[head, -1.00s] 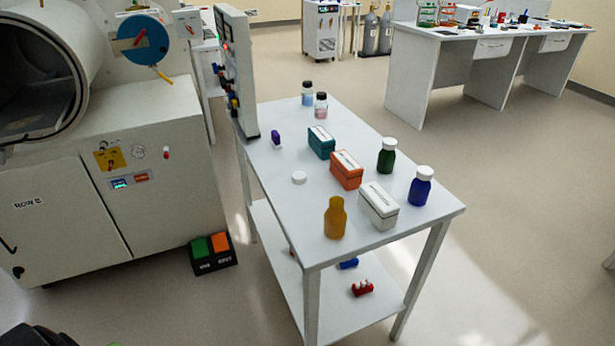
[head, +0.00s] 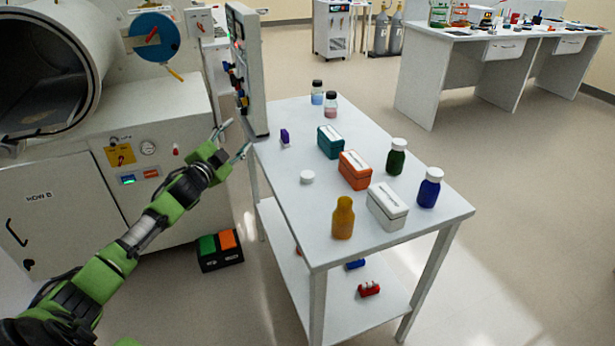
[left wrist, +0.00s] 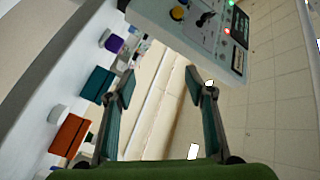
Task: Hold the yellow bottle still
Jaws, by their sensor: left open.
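The yellow bottle (head: 343,218) stands upright and without a cap near the front left edge of the white table (head: 285,215). A loose white cap (head: 307,177) lies on the table behind it. My left gripper (head: 233,140) is open and empty, just off the table's left edge and well behind and left of the bottle. The left wrist view also shows the open fingers (left wrist: 161,85) with nothing between them. The yellow bottle is not visible in that view. My right gripper is not in view.
Teal (head: 330,142), orange (head: 355,170) and white (head: 387,206) boxes run along the table, with green (head: 397,157) and blue (head: 429,187) bottles to their right. A control panel (head: 247,70) rises close to my left gripper. A glovebox chamber (head: 50,80) stands at left.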

